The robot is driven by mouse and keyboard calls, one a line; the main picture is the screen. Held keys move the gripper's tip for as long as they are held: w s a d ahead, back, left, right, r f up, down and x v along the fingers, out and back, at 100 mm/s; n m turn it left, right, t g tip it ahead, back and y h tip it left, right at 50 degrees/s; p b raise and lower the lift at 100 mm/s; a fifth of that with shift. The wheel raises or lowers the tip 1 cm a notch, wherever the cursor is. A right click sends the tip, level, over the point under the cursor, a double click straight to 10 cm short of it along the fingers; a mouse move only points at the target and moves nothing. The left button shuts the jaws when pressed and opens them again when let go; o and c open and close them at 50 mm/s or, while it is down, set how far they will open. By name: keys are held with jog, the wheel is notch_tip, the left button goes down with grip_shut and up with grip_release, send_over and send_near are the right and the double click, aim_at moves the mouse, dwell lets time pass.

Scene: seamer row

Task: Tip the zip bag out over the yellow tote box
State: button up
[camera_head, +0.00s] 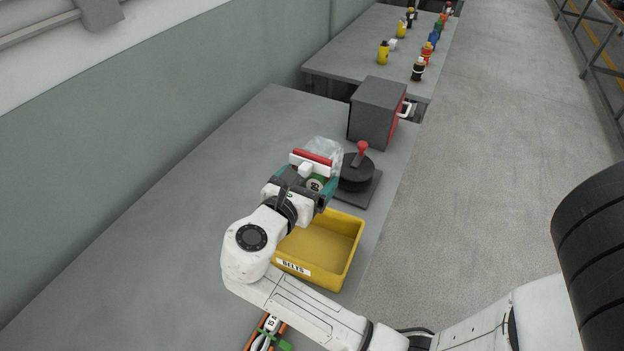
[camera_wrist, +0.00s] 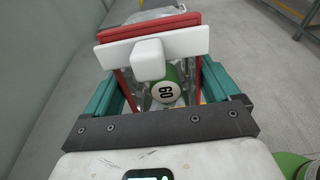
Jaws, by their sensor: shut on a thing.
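The clear zip bag (camera_head: 325,146) shows beyond my gripper in the head view, with a red and white strip across it. In the wrist view its clear film (camera_wrist: 160,13) shows past the strip. My gripper (camera_head: 313,178) is shut on the bag, its teal fingers on either side. A green and white piece marked 60 (camera_wrist: 166,88) shows between the fingers; I cannot tell whether it is inside the bag. The yellow tote box (camera_head: 335,238), labelled BELTS, sits on the bench just nearer than my gripper. Its visible floor is bare; my arm hides its left part.
A dark round device with a red knob (camera_head: 357,172) stands right of the bag. A grey box (camera_head: 377,112) stands behind it. Bottles (camera_head: 384,52) stand on the far table. Orange and green items (camera_head: 268,333) lie at the near edge. The bench's left side is clear.

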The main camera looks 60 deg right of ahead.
jog(key=shift+a+h+b, duration=0.5)
jog(key=shift+h+b, duration=0.35)
jog(key=shift+b, duration=1.05)
jog(key=shift+a+h+b, duration=0.45)
jog(key=shift+h+b, duration=0.4)
jog(key=shift+b, duration=1)
jog(key=shift+s+a+f+h+b, duration=0.1)
jog(key=shift+a+h+b, duration=0.65)
jog(key=shift+h, duration=0.5)
jog(key=shift+a+f+h+b, duration=0.1)
jog(key=shift+a+h+b, duration=0.65)
jog(key=shift+h, duration=0.5)
jog(key=shift+d+r, duration=0.1)
